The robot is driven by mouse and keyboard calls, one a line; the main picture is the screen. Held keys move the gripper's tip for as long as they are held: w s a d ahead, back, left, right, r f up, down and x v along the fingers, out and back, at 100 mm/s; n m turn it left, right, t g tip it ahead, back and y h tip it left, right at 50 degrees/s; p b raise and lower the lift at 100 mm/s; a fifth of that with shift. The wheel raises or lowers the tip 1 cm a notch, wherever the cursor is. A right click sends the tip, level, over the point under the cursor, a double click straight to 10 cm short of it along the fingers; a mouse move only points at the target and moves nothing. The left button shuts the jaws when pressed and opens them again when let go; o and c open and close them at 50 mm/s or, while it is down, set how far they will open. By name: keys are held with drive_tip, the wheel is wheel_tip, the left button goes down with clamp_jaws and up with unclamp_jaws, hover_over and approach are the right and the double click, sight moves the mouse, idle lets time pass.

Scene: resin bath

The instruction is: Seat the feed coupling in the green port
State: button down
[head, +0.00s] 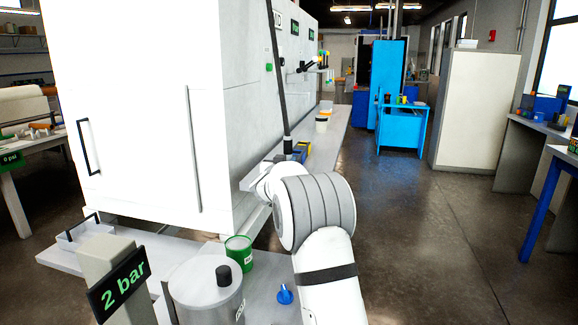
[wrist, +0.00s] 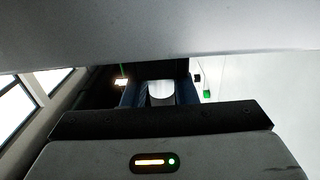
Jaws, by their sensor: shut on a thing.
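In the wrist view my gripper (wrist: 161,96) is shut, its dark blue fingers on either side of a pale cylindrical thing (wrist: 161,91), which I take to be the feed coupling. Only a small part of it shows past the gripper body. In the head view my arm reaches forward along the white cabinet, and the gripper and coupling cannot be made out clearly. A small green fitting (head: 268,67), perhaps the green port, is on the cabinet's side. A small green thing (wrist: 207,93) also shows against the pale surface in the wrist view, apart from the held thing.
A tall white cabinet (head: 140,110) stands on the left. A black hose or pole (head: 279,70) runs down beside it towards my wrist. A bench (head: 325,140) below holds a white cup (head: 321,124). A green can (head: 239,252) and blue knob (head: 285,294) are near. The floor (head: 420,240) right is clear.

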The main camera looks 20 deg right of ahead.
drive_tip(key=shift+r, duration=0.15)
drive_tip(key=shift+s+f, duration=0.15)
drive_tip(key=shift+f, duration=0.65)
drive_tip(key=c, duration=1.2)
unclamp_jaws()
drive_tip(key=shift+s+f, duration=0.1)
drive_tip(key=shift+f, duration=0.15)
drive_tip(key=shift+o, duration=0.2)
drive_tip(key=shift+r, duration=0.1)
drive_tip(key=shift+s+r, duration=0.1)
drive_tip(key=shift+r, duration=0.5)
drive_tip(key=v, duration=1.1)
drive_tip(key=shift+s+a+r, duration=0.2)
drive_tip(key=shift+a+r, duration=0.1)
